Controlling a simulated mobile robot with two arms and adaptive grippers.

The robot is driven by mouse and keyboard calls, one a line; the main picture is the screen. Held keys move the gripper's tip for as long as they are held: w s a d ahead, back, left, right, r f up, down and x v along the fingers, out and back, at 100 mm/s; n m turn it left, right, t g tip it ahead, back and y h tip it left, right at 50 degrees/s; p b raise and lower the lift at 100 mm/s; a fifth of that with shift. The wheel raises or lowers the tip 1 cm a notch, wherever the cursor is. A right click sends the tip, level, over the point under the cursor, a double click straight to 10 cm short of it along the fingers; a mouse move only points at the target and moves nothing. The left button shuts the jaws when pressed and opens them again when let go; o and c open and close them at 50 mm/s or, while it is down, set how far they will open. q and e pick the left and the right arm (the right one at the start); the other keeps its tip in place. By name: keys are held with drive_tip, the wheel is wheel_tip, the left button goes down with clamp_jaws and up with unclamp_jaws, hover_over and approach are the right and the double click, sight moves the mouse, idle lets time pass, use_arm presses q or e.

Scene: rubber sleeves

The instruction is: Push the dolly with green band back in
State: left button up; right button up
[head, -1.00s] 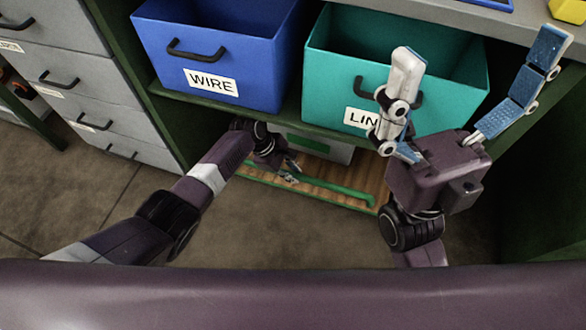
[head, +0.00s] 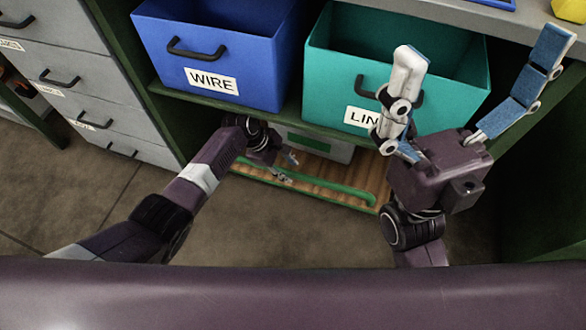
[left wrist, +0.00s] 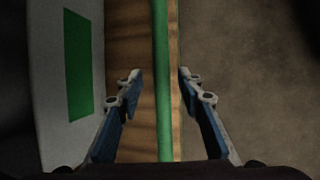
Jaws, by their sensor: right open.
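The wooden dolly (head: 315,179) lies on the floor under the shelf, its front part showing beyond the shelf edge. A green bar (head: 345,191) runs along its front; it also shows in the left wrist view (left wrist: 161,60). A light grey bin (head: 338,150) with a green patch (left wrist: 78,65) stands on the dolly. My left gripper (head: 287,170) is low at the dolly's front. In the left wrist view its fingers (left wrist: 159,75) are apart, one on each side of the green bar, with gaps visible. My right gripper (head: 470,95) is open and empty, raised before the teal bin.
A blue WIRE bin (head: 215,50) and a teal bin (head: 440,95), its label partly hidden, sit on the shelf above the dolly. Grey drawers (head: 85,80) stand at left. The floor (head: 280,230) before the dolly is clear.

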use_arm(q)
drive_tip(key=s+a, duration=0.1)
drive_tip(key=a, duration=1)
drive_tip(key=shift+s, duration=0.3)
drive_tip(key=shift+d, duration=0.1)
